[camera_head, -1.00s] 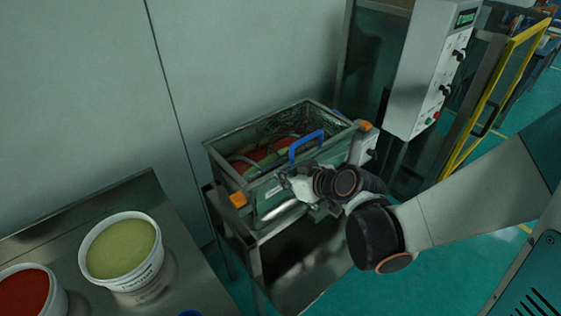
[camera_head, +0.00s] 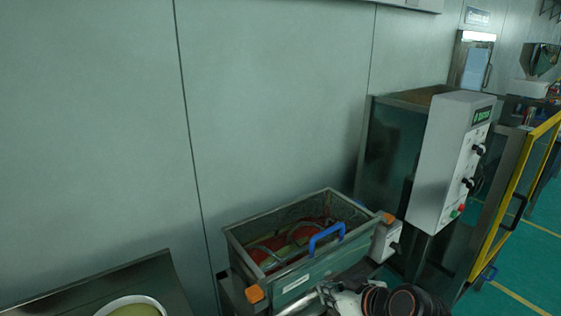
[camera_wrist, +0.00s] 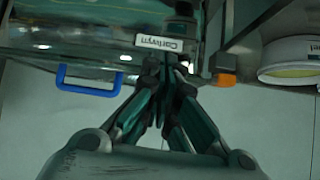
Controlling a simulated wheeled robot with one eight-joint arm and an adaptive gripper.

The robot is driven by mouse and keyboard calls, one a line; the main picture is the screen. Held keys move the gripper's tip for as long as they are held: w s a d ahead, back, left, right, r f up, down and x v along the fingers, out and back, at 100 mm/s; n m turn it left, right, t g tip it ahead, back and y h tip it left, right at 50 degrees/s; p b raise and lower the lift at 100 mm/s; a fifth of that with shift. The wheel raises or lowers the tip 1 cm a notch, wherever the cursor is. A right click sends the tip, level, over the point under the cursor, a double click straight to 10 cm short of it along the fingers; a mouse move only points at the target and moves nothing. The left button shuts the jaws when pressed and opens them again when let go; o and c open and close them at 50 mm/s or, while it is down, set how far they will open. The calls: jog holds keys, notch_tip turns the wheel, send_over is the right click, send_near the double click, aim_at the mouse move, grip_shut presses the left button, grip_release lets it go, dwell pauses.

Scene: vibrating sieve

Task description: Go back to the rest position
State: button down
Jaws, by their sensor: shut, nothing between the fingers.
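My gripper (camera_wrist: 168,70) is shut and empty in the wrist view, its fingers together in front of the sieve box's wall and its white label. In the head view only part of my wrist shows at the bottom edge, below the sieve box; the fingertips there are hard to make out. The sieve box (camera_head: 303,277) is an open metal bin with a blue handle (camera_head: 326,238) upright on its near side and orange corner pieces. Red and green material lies inside. The handle also shows in the wrist view (camera_wrist: 88,90), left of my fingers and apart from them.
A grey control box (camera_head: 447,165) with knobs and buttons stands to the right of the sieve. A yellow frame (camera_head: 513,203) is further right. A metal table (camera_head: 135,281) with a white bucket (camera_head: 131,307) is at the lower left. A wall stands behind.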

jog(key=s+d+r+m+g+h, duration=0.1)
jog(key=s+d+r+m+h, duration=0.4)
jog(key=s+d+r, duration=0.3)
jog(key=s+r, duration=0.1)
jog(key=s, duration=0.1)
jog(key=shift+s+d+r+g, duration=0.2)
jog(key=shift+s+d+g, duration=0.15)
jog(key=shift+s+g, duration=0.05)
